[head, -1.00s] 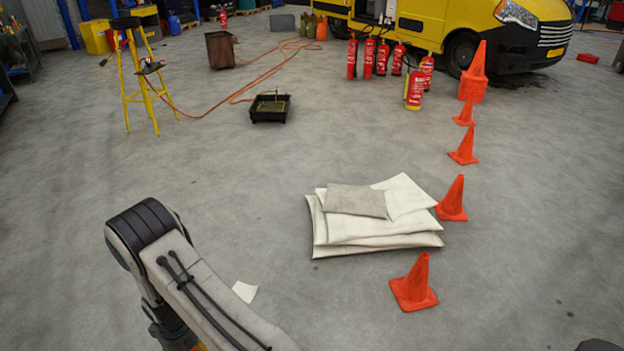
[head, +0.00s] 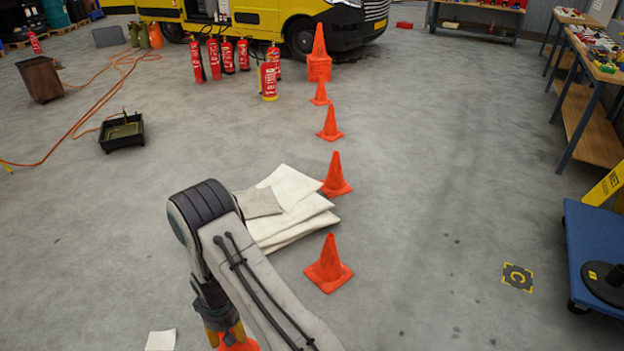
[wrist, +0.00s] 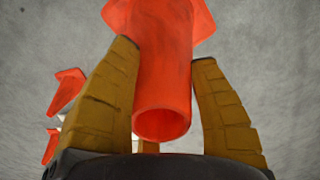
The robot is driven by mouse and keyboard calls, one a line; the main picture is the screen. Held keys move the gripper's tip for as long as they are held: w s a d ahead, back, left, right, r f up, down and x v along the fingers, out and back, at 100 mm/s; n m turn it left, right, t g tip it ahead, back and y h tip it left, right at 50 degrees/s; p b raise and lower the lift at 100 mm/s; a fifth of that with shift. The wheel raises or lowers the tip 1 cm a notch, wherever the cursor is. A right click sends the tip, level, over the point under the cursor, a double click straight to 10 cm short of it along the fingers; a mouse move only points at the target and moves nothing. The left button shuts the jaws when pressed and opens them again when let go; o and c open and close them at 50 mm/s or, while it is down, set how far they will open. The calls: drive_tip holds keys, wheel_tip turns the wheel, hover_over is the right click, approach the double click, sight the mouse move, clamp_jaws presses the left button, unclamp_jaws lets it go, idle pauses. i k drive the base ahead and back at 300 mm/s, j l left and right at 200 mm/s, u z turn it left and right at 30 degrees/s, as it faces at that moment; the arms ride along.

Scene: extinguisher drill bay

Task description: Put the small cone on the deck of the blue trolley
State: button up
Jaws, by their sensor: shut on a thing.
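My gripper (wrist: 164,62) is shut on a small orange cone (wrist: 166,85), its yellowish fingers on either side of it in the wrist view. The cone's narrow open top faces the wrist camera. In the head view my gripper (head: 229,333) is at the bottom edge, with part of the held cone (head: 238,346) showing below it. The blue trolley (head: 590,243) stands at the right edge, partly cut off, well apart from my gripper. A black round-based object (head: 606,284) is on its deck.
A row of orange cones (head: 328,266) runs from front to back beside stacked white pads (head: 290,205). A floor marking C (head: 517,276) lies left of the trolley. A workbench (head: 590,120) stands behind it.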

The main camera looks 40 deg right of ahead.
sight(599, 225)
drive_tip(key=l+z, duration=0.4)
drive_tip(key=i+l+z, duration=0.2)
drive_tip(key=l+z, duration=0.2)
drive_tip(key=i+l+z, duration=0.15)
drive_tip(key=l+z, duration=0.25)
drive_tip(key=i+l+z, duration=0.2)
drive_tip(key=z, duration=0.15)
drive_tip(key=i+l+z, duration=0.25)
drive_tip(key=z, duration=0.15)
drive_tip(key=i+l+z, duration=0.4)
drive_tip(key=i+z, duration=0.15)
drive_tip(key=i, duration=0.25)
drive_tip(key=i+l+z, duration=0.1)
drive_tip(key=i+z, duration=0.2)
drive_tip(key=i+l, duration=0.1)
drive_tip(key=i, duration=2.5)
drive_tip(key=i+l+u, duration=0.2)
drive_tip(key=i, duration=0.65)
drive_tip(key=j, duration=0.15)
